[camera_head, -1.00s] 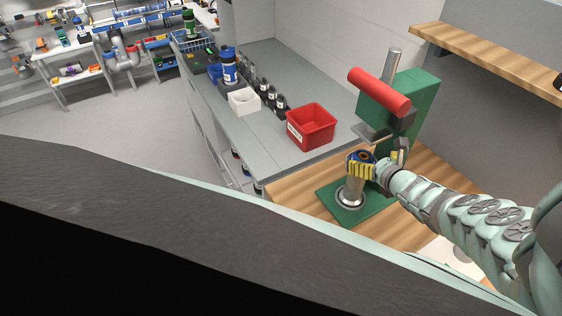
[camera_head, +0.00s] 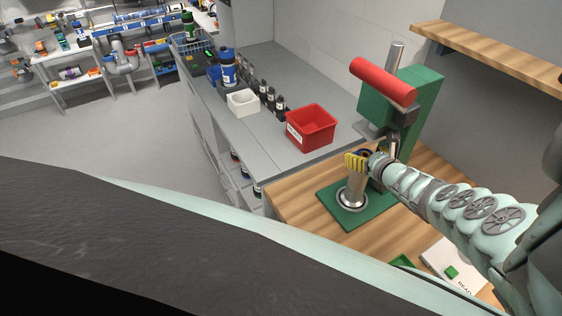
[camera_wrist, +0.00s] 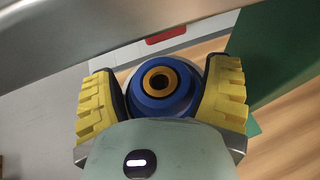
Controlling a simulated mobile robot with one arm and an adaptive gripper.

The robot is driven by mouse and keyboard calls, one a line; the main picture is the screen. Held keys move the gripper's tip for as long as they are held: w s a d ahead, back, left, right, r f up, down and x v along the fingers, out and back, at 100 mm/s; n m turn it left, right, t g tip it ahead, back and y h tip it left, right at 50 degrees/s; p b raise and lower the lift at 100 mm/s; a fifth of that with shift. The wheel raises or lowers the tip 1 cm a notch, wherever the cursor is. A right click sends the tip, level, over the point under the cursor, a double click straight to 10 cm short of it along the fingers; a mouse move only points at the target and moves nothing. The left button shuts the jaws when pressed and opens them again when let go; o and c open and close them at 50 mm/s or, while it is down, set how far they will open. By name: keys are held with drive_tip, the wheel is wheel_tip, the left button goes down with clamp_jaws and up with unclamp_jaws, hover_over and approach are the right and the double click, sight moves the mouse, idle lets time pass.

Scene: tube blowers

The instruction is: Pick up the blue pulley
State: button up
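The blue pulley (camera_wrist: 161,86), a round blue disc with an orange ring and dark hole, sits between the yellow ribbed fingers of my gripper in the wrist view. My gripper (camera_head: 359,160) is at the top of a silver post (camera_head: 353,189) in the head view, where the pulley is mostly hidden. The dark finger pads lie close along both sides of the pulley. I cannot tell whether they press on it. A pale ring shows beneath the pulley in the wrist view.
The green press (camera_head: 426,95) with a red cylinder (camera_head: 382,82) stands just behind my gripper. Its green base (camera_head: 372,213) rests on the wooden bench (camera_head: 290,200). A red bin (camera_head: 325,130) and white box (camera_head: 243,102) stand on the grey counter. A wooden shelf (camera_head: 490,58) juts out upper right.

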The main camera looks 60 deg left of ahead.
drive_tip(key=c, duration=0.9)
drive_tip(key=shift+c, duration=0.4)
drive_tip(key=shift+r, duration=0.15)
